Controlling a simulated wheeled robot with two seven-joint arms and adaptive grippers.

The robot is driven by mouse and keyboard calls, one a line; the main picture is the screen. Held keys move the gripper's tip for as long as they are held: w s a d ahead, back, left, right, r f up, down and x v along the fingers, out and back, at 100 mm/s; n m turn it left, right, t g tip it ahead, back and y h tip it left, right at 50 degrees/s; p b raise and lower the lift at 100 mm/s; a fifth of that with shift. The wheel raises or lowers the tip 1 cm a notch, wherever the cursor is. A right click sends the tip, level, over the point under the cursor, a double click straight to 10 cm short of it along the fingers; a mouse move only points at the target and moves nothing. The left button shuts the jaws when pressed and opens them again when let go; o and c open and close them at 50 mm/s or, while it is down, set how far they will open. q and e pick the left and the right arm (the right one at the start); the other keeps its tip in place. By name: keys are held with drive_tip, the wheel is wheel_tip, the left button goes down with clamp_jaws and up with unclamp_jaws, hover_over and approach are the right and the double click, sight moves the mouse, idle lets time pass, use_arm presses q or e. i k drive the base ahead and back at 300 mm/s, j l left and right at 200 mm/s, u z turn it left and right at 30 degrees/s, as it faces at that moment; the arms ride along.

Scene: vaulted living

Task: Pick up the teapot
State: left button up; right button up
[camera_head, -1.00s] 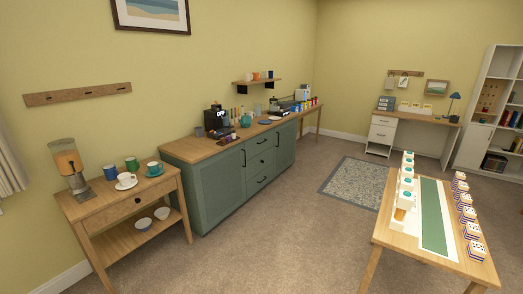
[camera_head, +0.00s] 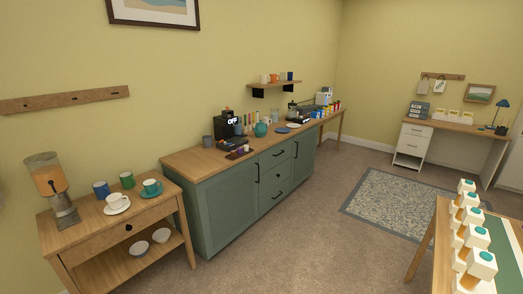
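A small teal round pot (camera_head: 261,129), which looks like the teapot, stands on the wooden top of the green sideboard (camera_head: 215,207). It is near the sideboard's front edge, right of the black coffee machine (camera_head: 227,128). Its spout and handle are too small to make out. Neither of my grippers shows in the view.
A wooden side table (camera_head: 95,226) with cups and a drink dispenser (camera_head: 52,188) stands at the left. A table (camera_head: 440,225) with white boxes is at the right. Carpet (camera_head: 290,245) in front of the sideboard is clear.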

sight(260, 132)
drive_tip(key=i+z, duration=0.1)
drive_tip(key=i, duration=0.9)
drive_tip(key=i+z, duration=0.2)
drive_tip(key=i, duration=0.7)
drive_tip(key=i+l+u, duration=0.15)
drive_tip(key=i, duration=0.2)
drive_tip(key=i+l+u, duration=0.15)
drive_tip(key=i+l, duration=0.2)
drive_tip(key=i+l+u, duration=0.4)
drive_tip(key=l, duration=0.35)
drive_tip(key=i+l+u, duration=0.15)
drive_tip(key=i+l, duration=0.2)
drive_tip(key=l, duration=0.1)
